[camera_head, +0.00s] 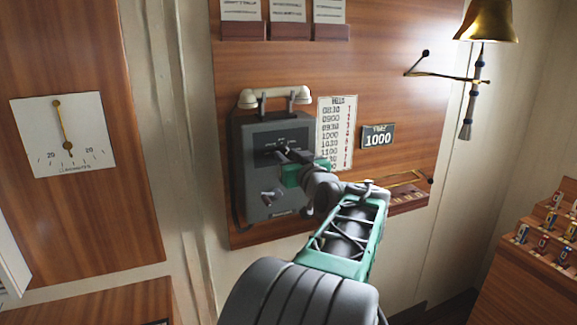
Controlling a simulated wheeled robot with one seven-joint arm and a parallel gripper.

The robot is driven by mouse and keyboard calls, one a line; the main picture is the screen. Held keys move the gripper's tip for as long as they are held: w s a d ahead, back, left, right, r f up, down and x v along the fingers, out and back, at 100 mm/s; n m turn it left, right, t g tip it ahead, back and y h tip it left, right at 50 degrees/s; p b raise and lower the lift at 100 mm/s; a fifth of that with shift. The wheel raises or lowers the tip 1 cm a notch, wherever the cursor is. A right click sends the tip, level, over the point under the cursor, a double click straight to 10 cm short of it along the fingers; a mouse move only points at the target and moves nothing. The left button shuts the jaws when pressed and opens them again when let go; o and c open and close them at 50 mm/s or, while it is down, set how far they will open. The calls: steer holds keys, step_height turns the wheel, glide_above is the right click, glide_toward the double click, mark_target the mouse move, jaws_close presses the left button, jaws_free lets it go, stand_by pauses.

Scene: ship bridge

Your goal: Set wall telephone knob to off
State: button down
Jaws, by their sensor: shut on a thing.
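The wall telephone (252,190) is a grey box with a pale handset (275,97) on top. It hangs on a wooden wall panel in the middle of the head camera view. My gripper (281,151) reaches it from the lower right, with its fingertips at the dark plate on the upper front. The fingers are shut on the knob there, which they mostly hide. The knob's setting cannot be read. A small crank (268,198) sits lower on the box front, left of my wrist.
A bell-times chart (336,130) and a small 1000 sign (377,136) are right of the telephone. A brass bell (487,20) with a hanging rope is at upper right. A dial gauge (85,130) is on the left panel. A wooden rack (540,245) stands at lower right.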

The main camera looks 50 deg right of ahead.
steer(key=shift+f+n+b, duration=0.15)
steer(key=shift+n+b, duration=12.75)
steer(key=shift+b, duration=0.5)
steer(key=c, duration=1.1)
jaws_free()
steer(key=shift+o, duration=0.2)
steer(key=b+v, duration=0.1)
steer(key=v, duration=0.6)
steer(key=shift+s+a, duration=0.2)
steer(key=shift+s, duration=0.15)
